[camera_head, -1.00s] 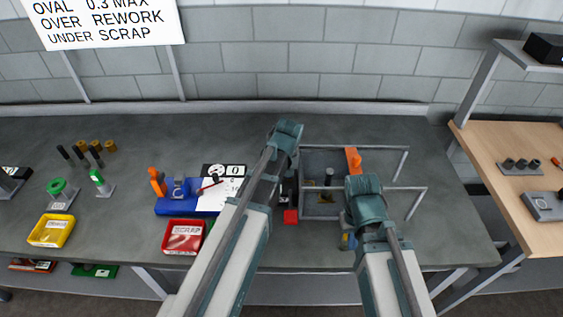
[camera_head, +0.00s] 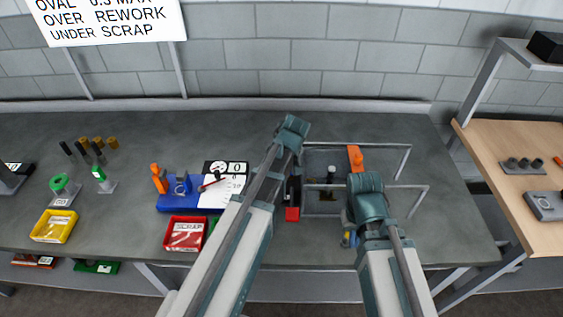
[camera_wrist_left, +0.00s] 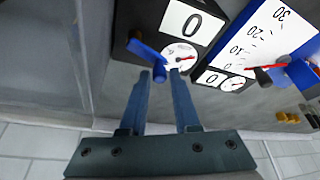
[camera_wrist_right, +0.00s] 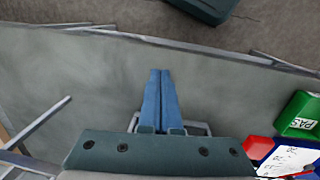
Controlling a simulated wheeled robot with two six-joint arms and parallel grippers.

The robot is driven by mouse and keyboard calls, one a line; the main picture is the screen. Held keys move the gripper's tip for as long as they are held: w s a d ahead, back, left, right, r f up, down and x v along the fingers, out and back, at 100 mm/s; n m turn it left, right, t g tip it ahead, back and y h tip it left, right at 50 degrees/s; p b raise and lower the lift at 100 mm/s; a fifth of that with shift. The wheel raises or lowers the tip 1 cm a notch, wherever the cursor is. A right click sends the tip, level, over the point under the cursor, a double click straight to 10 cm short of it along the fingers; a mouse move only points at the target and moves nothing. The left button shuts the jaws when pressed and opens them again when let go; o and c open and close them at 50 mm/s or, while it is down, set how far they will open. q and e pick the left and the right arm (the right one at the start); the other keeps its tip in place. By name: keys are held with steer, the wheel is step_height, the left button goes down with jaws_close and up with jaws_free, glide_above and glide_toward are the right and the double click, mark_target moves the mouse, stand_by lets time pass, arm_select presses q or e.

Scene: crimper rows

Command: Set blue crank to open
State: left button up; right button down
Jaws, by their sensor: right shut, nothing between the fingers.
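The blue crank (camera_wrist_left: 148,52) is on a dark box (camera_wrist_left: 125,25) in the left wrist view. Its round blue knob (camera_wrist_left: 158,73) points toward my left gripper. Beside it are a round dial (camera_wrist_left: 180,56) with a red needle and a white plate (camera_wrist_left: 195,22) reading 0. My left gripper (camera_wrist_left: 160,76) is open, its fingertips on either side of the knob; I cannot tell whether they touch it. The arm hides the crank in the head view. My right gripper (camera_wrist_right: 160,72) is shut and empty above the bench; it shows partly in the head view (camera_head: 347,238).
Left of my left arm is a blue fixture (camera_head: 180,203) with a white scale plate and an orange lever (camera_head: 159,178). A red SCRAP bin (camera_head: 185,234) and a yellow bin (camera_head: 53,226) stand at the bench front. Grey rails (camera_head: 395,165) surround the area behind my right gripper.

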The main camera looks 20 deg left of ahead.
arm_select(q)
steer(key=shift+r, duration=0.2)
steer(key=p+v, duration=1.2)
steer(key=v, duration=0.1)
steer(key=shift+d+r+p, duration=0.2)
steer(key=shift+p, duration=0.2)
steer(key=shift+s, duration=0.1)
steer(key=shift+f, duration=0.1)
